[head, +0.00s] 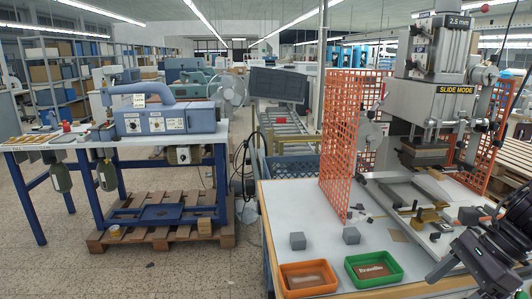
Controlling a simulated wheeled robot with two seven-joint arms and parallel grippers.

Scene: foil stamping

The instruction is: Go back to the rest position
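My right gripper (478,262) is at the lower right, over the front right part of the white worktable (285,210). Its fingers are dark and partly cut off by the frame, so I cannot tell whether they are open. My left gripper is not in view. The foil stamping press (437,60), marked "SLIDE MODE", stands at the back right of the table. An orange tray (283,288) with a brown piece and a green tray (351,264) with a lettered brown piece sit at the front edge, left of my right gripper.
Two grey blocks (297,240) (351,235) stand behind the trays. Orange mesh guards (342,150) flank the press. A metal slide with a brass part (428,218) lies before it. A blue-legged bench (100,138) with a blue-grey machine (165,120) stands left across open floor.

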